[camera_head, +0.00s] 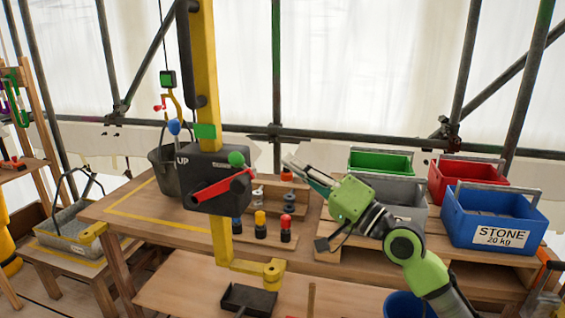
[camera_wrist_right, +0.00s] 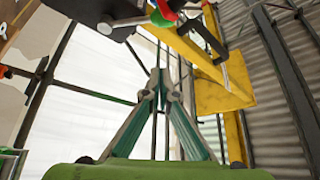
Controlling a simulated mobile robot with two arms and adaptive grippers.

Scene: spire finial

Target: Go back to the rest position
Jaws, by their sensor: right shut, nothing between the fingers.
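My right gripper (camera_head: 302,172) is raised above the wooden workbench (camera_head: 150,220), to the right of the black winch box (camera_head: 205,170). Its fingers point left towards the box's red crank handle (camera_head: 222,188) with its green knob, apart from it in the picture. In the right wrist view the fingertips (camera_wrist_right: 160,85) meet with nothing between them. The winch box, its crank and the yellow post (camera_wrist_right: 190,50) show above the fingers there. My left gripper is in neither view.
Blue STONE (camera_head: 495,215), red (camera_head: 465,178), green (camera_head: 380,162) and grey (camera_head: 400,190) bins stand on the right. A dark bucket (camera_head: 165,170) is left of the winch box. Scaffold poles cross the background.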

